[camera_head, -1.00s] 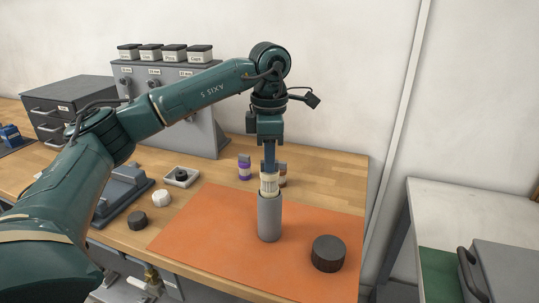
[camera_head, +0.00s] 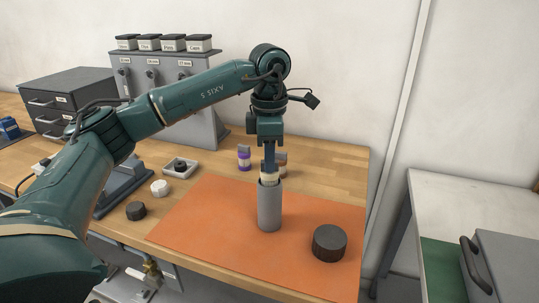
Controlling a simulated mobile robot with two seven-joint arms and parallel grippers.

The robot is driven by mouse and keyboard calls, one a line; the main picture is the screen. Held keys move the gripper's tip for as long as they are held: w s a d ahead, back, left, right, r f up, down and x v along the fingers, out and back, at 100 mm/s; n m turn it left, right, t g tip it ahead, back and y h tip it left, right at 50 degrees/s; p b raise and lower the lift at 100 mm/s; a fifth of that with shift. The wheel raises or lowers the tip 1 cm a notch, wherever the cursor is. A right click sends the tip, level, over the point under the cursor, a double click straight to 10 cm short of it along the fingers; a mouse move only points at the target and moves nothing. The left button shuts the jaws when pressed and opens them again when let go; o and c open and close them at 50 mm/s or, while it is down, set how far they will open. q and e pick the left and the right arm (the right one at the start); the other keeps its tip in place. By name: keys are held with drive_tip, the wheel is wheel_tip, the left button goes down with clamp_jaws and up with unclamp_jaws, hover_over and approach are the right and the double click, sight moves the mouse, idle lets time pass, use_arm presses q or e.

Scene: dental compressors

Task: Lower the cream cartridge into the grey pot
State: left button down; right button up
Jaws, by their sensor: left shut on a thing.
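The grey pot (camera_head: 269,208) stands upright on the orange mat (camera_head: 215,222). The cream cartridge (camera_head: 269,179) is mostly inside the pot, with only its top showing above the rim. My left gripper (camera_head: 270,171) points straight down over the pot and is shut on the cartridge's top. The lower part of the cartridge is hidden by the pot wall. My right gripper is not in view.
A dark round cap (camera_head: 329,242) sits on the mat to the right of the pot. A purple-banded bottle (camera_head: 244,158) stands behind it, with another small bottle (camera_head: 281,161) partly hidden by the gripper.

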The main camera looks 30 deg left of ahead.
use_arm(q)
drive_tip(key=shift+f+b, duration=0.6)
drive_tip(key=shift+f, duration=0.45)
drive_tip(key=c, duration=1.4)
unclamp_jaws()
